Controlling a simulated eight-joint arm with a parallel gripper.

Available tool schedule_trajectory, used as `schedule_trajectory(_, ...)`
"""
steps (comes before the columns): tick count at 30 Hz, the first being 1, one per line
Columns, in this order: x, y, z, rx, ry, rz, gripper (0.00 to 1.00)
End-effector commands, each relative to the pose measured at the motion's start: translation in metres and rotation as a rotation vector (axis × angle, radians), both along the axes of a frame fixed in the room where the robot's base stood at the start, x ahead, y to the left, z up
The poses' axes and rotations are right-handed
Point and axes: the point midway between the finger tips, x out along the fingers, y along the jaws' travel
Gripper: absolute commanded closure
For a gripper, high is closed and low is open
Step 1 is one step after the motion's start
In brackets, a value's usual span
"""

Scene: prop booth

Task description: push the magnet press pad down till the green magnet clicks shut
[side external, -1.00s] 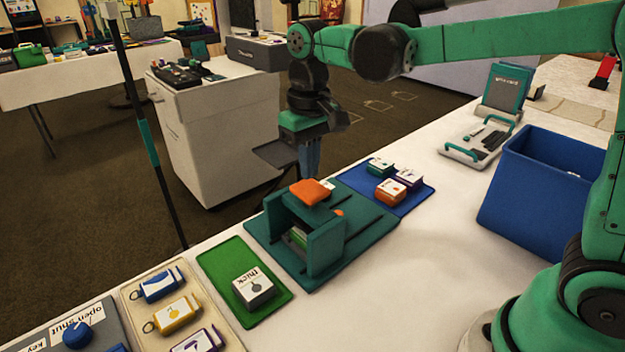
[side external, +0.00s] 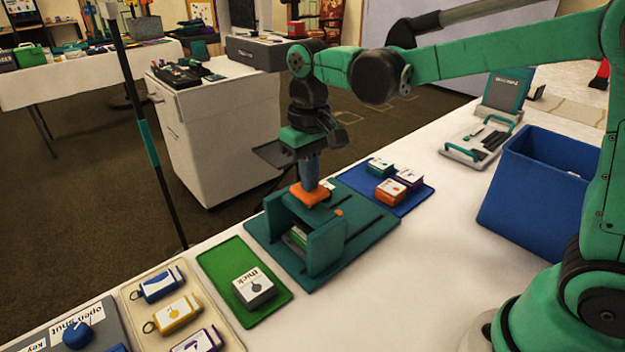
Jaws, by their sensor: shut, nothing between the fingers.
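The magnet press (side external: 327,246) is a dark teal stand on a teal base plate. Its orange press pad (side external: 311,195) sits at the top. My gripper (side external: 310,186) is shut and empty, pointing straight down, with its fingertips at the top of the pad. They look to be touching it, but the exact contact is hard to tell. A green piece (side external: 298,237), likely the green magnet, shows partly inside the press under the pad; the press walls hide the rest.
A green mat (side external: 222,262) with a white-topped block (side external: 254,288) lies left of the press. A blue mat (side external: 416,199) with several small blocks lies behind right. A large blue bin (side external: 520,205) stands right. A beige tray (side external: 140,310) holds tagged blocks.

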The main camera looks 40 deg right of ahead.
Motion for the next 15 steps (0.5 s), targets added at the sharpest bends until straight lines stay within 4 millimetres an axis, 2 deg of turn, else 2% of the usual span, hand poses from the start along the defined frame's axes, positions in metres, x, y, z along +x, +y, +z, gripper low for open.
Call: schedule_trajectory(15,0.0,0.0,-0.016,0.0,0.0,0.0,1.0)
